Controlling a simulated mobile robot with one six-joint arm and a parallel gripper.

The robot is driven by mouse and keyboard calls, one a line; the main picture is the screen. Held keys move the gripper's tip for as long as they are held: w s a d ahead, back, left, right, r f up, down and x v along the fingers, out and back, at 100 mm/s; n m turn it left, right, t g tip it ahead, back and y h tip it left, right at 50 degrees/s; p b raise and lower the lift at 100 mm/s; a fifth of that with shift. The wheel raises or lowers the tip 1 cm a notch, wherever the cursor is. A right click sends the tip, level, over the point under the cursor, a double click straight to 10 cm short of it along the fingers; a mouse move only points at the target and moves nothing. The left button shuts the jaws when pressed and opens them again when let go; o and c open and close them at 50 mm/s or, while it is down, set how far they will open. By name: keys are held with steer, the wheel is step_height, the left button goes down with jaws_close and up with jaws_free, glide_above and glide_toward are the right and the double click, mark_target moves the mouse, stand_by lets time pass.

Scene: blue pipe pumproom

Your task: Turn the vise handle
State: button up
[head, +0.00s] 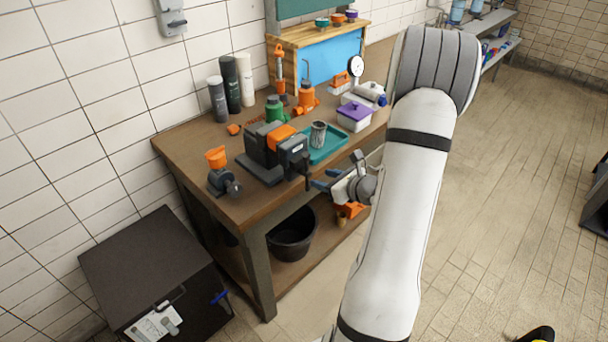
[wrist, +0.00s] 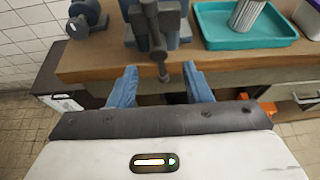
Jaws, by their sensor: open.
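The grey vise (head: 262,150) with an orange part on top stands at the front edge of the wooden workbench. Its dark handle (head: 307,172) hangs at the jaw end facing my arm. In the wrist view the handle (wrist: 154,38) points down toward the camera, and its knobbed lower end shows between my fingertips, without visible contact. My gripper (wrist: 161,78) has two blue fingers spread apart and empty. In the head view my gripper (head: 318,180) is just off the bench edge, close to the handle; the exact gap is hard to tell.
A teal tray (head: 335,143) holding a grey ribbed cup (head: 318,134) sits beside the vise. An orange cup (head: 216,157) and a small dark device (head: 224,182) are at the left corner. A black bucket (head: 292,236) stands on the lower shelf. Open floor lies right of my arm.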

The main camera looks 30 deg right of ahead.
mark_target(309, 175)
steer(key=p+x, duration=0.1)
steer(key=x, duration=0.6)
steer(key=shift+a, duration=0.15)
steer(key=shift+c, duration=0.4)
jaws_close()
